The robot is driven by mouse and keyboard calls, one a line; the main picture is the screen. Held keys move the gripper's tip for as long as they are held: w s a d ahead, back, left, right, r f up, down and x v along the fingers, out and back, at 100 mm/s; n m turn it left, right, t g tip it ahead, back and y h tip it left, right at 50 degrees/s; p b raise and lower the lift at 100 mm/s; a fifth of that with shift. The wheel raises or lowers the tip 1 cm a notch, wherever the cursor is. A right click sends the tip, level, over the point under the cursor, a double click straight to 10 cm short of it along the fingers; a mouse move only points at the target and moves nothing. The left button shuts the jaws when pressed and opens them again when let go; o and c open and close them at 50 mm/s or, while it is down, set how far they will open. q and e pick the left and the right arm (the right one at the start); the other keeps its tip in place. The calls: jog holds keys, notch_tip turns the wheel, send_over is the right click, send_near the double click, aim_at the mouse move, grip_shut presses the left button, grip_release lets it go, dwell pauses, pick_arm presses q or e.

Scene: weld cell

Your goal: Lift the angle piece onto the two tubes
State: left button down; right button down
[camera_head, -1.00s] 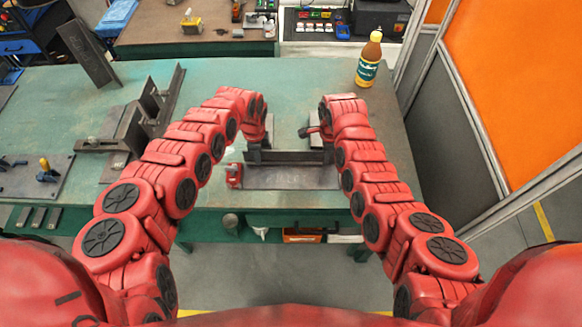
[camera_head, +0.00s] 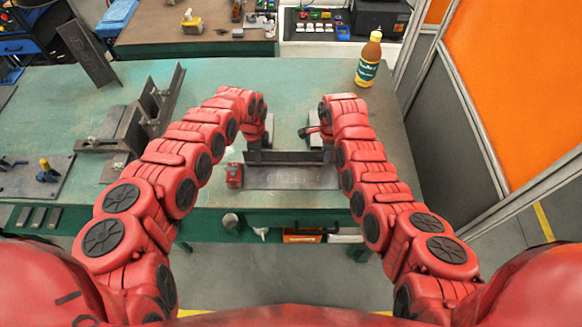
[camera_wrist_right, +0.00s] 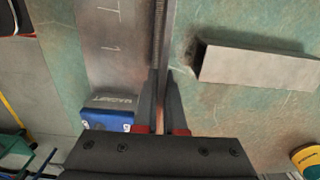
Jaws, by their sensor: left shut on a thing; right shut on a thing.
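The angle piece (camera_head: 290,156) is a long dark steel bar, lying left to right between my two grippers. My left gripper (camera_head: 254,146) is shut on its left end and my right gripper (camera_head: 325,146) on its right end. In the right wrist view the bar (camera_wrist_right: 160,35) runs up from between the fingers of the right gripper (camera_wrist_right: 160,112). One grey tube (camera_head: 317,132) lies just behind the right gripper and shows its open end in the wrist view (camera_wrist_right: 258,67). Another tube (camera_head: 268,128) is mostly hidden behind the left gripper. Any gap below the bar is unclear.
A flat steel plate (camera_head: 290,178) lies at the table's front edge, with a red block (camera_head: 234,175) at its left. A blue magnet block (camera_wrist_right: 107,113) shows in the wrist view. Dark fixtures (camera_head: 145,120) stand left, a bottle (camera_head: 369,60) back right. The table's back middle is clear.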

pick_arm(q)
jog(key=shift+r, duration=0.15)
pick_arm(e)
jog(key=shift+w+r, duration=0.1)
jog(key=shift+r, duration=0.1)
dwell(0.4)
